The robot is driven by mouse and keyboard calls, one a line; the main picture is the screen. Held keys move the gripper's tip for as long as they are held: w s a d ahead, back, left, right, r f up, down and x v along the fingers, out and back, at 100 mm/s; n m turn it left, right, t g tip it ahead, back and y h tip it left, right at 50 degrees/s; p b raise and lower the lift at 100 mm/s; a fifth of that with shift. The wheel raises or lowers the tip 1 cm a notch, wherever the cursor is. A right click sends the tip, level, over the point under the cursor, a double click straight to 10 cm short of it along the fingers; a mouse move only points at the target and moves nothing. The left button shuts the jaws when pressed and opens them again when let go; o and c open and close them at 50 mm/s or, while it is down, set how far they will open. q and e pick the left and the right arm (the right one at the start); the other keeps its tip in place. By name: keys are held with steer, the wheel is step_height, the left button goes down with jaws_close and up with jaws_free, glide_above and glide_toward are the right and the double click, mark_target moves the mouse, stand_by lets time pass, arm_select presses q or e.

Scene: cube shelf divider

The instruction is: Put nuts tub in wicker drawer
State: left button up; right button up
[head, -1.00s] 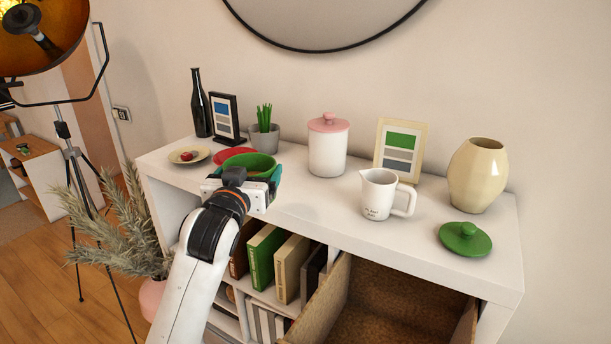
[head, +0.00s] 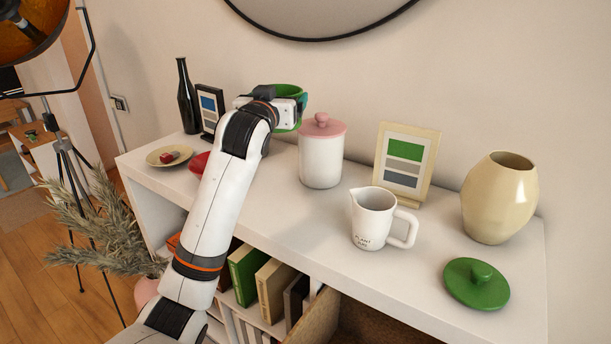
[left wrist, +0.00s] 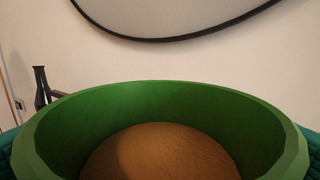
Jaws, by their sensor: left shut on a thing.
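The nuts tub is a green open tub (head: 288,91), held above the shelf top by my left gripper (head: 290,107). The left wrist view shows the green tub (left wrist: 160,97) close up, with brown contents (left wrist: 158,152). My left gripper is shut on it, with a teal finger at each side of the tub in that view. The wicker drawer (head: 318,318) is at the bottom of the head view; only its upper edge and a dark strip of its inside show. A green lid with a knob (head: 476,283) lies on the shelf top at the right. My right gripper is not in view.
On the white shelf top (head: 300,225) stand a pink-lidded canister (head: 321,158), white jug (head: 372,219), cream vase (head: 497,200), picture frame (head: 405,160), dark bottle (head: 187,98) and plate (head: 168,156). Books (head: 272,290) fill a compartment below. A mirror (head: 320,15) hangs above.

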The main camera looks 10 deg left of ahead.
arm_select(q)
steer(key=f+p, duration=0.1)
steer(key=f, duration=0.3)
steer(key=f+p, duration=0.1)
steer(key=f, duration=0.4)
steer(key=f+p, duration=0.1)
steer(key=f, duration=0.3)
steer(key=shift+s+a+f, duration=0.15)
steer(key=shift+s+f, duration=0.25)
step_height(320, 180, down, 4)
steer(key=shift+r+p, duration=0.2)
steer(key=shift+p, duration=0.15)
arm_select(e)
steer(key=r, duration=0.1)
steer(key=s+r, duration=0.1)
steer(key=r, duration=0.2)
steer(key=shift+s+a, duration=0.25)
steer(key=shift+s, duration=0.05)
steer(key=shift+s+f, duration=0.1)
arm_select(q)
steer(key=shift+f, duration=0.2)
steer(key=o, duration=0.8)
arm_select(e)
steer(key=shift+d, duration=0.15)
